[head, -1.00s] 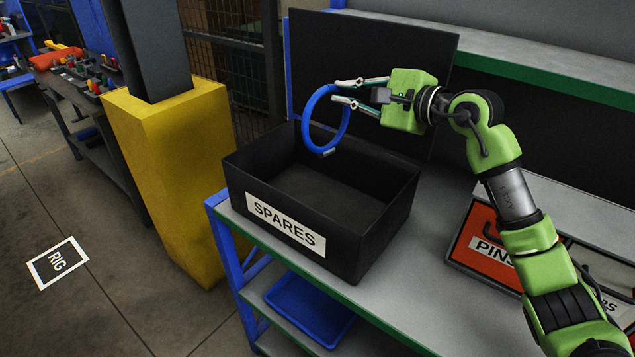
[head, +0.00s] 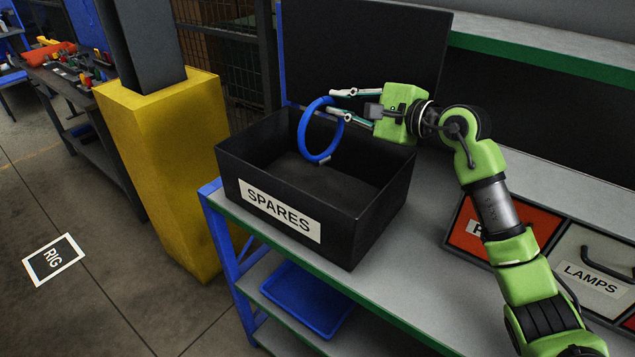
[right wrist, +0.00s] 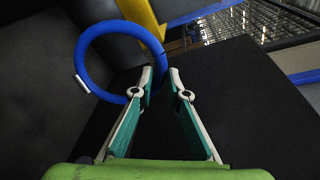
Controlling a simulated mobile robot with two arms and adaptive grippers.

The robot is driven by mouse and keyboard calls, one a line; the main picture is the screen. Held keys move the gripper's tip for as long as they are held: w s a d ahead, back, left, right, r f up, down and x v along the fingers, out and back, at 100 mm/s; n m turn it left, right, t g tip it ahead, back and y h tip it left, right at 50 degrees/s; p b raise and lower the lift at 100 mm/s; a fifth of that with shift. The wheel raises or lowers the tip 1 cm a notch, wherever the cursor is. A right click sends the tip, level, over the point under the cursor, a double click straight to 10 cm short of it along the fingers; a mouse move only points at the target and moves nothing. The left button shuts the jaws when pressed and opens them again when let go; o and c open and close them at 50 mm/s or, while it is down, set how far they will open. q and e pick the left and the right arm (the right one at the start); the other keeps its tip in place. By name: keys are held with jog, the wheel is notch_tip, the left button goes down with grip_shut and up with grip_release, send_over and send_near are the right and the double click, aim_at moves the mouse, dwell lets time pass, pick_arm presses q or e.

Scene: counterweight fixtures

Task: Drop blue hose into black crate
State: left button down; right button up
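The blue hose (head: 306,139) is a ring with a pale band at its lower end. My right gripper (head: 333,102) is shut on the upper right side of the ring, which hangs upright from the fingertips. In the right wrist view the hose (right wrist: 82,48) passes between the fingertips (right wrist: 160,78) and loops out to the left. The black crate (head: 228,165), labelled SPARES, stands open on the bench below. The ring's lower part shows against the crate's inside; I cannot tell its exact height. My left gripper is not in view.
A dark panel (head: 365,50) stands behind the crate. The grey bench top (head: 400,250) is clear in front of red and grey drawers (head: 590,270). A blue tray (head: 305,300) lies on the lower shelf. A yellow post (head: 165,170) stands at left.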

jog(key=shift+o, duration=1)
jog(key=shift+d, duration=0.1)
jog(key=shift+s+d, duration=0.25)
jog(key=shift+d, duration=0.05)
jog(key=v, duration=1.1)
jog(key=shift+s+a, duration=0.1)
jog(key=shift+s, duration=0.05)
